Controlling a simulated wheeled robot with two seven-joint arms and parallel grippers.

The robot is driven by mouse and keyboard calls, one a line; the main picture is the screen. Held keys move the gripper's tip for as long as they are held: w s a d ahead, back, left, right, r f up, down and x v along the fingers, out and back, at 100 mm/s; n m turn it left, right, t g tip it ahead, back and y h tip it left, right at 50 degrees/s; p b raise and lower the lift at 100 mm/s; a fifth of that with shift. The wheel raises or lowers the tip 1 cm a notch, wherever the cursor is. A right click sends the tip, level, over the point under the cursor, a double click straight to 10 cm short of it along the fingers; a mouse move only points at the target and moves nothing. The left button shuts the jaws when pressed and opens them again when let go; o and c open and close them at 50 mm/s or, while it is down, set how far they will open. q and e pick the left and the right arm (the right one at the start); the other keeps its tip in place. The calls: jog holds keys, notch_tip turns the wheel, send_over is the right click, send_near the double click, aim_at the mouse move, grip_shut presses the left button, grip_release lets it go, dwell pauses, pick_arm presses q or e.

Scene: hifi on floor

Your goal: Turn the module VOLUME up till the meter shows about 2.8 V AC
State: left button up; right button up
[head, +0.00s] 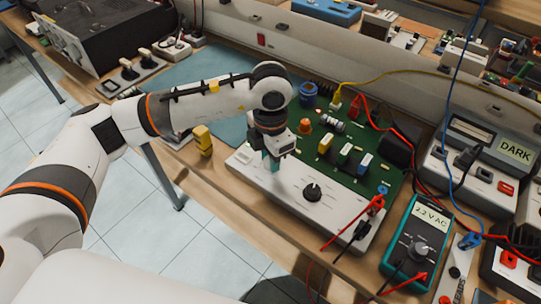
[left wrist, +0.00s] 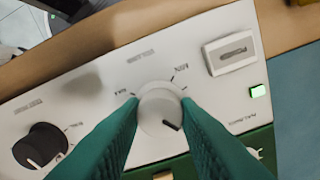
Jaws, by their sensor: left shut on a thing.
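The module has a white front panel (head: 335,222) and a green circuit board (head: 375,176). In the left wrist view its pale grey VOLUME knob (left wrist: 161,116) sits between MIN and MAX marks, its dark pointer towards the lower right. My left gripper (head: 271,164) has teal fingers, shut on the knob from both sides; in the head view they hide it. The teal meter (head: 413,248) at the right reads what looks like 2.2 V AC on its display (head: 432,217). My right gripper is not in view.
A black knob (head: 312,192) on the same panel also shows in the left wrist view (left wrist: 40,145). Red and black test leads (head: 352,225) cross the panel's right end. A yellow block (head: 203,139) stands left of the module.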

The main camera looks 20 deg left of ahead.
pick_arm(q)
jog(key=shift+w+r, duration=0.1)
jog(key=o, duration=1)
jog(key=shift+c, duration=0.2)
notch_tip(320, 180, up, 12)
jog(key=b, duration=0.1)
